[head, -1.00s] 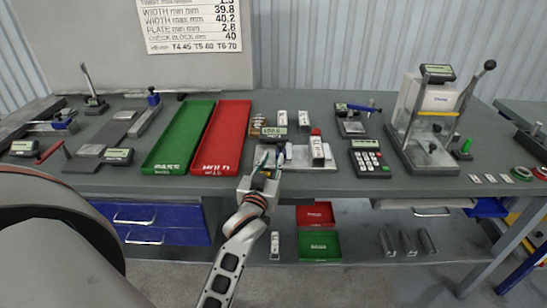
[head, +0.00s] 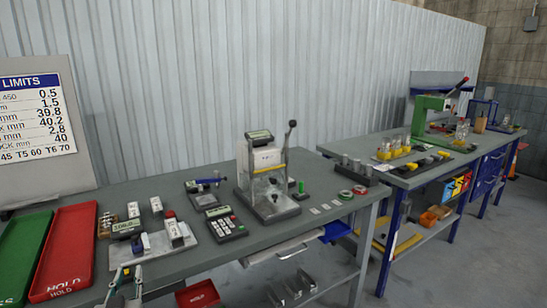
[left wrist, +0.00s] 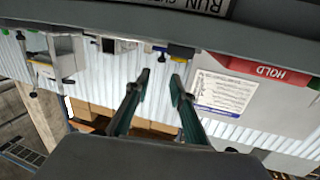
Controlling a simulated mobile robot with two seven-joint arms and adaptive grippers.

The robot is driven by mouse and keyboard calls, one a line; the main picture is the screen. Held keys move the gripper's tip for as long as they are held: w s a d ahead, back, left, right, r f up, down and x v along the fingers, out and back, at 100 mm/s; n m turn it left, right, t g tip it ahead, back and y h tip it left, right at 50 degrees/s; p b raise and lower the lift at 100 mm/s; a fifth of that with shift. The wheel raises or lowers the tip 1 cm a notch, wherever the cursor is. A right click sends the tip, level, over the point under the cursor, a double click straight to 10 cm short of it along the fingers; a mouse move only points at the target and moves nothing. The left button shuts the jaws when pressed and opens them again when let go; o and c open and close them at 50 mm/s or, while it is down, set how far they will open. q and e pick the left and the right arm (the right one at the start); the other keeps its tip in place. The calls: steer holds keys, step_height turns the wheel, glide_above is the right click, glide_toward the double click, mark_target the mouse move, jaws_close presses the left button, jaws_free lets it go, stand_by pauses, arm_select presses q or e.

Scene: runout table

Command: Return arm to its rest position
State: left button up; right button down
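My left gripper (head: 125,274) shows at the bottom left of the head view, in front of the near edge of the grey table (head: 330,212). In the left wrist view its two dark green fingers (left wrist: 160,78) stand apart with nothing between them, so it is open and empty. That view is upside down, with the table along the top and the wall below. My right gripper is in neither view now.
A red HOLD tray (head: 62,250) and a green tray (head: 20,256) lie left of the gripper. A small fixture plate (head: 150,244) with blocks is close behind it. A press stand (head: 268,180) and calculator-like keypad (head: 225,223) stand farther right. A second bench (head: 400,180) is beyond.

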arm_select(q)
steer(key=s+f+m+g+h, duration=0.1)
steer(key=s+f+m+g, duration=0.45)
steer(key=s, duration=0.75)
steer(key=s+f+m+g, duration=0.45)
steer(key=s+f, duration=0.25)
steer(key=s, duration=0.6)
steer(key=w+d+f+n+t+h, duration=0.2)
steer(key=d+f+t+h, duration=0.2)
steer(key=d+f, duration=1)
steer(key=d+h, duration=0.3)
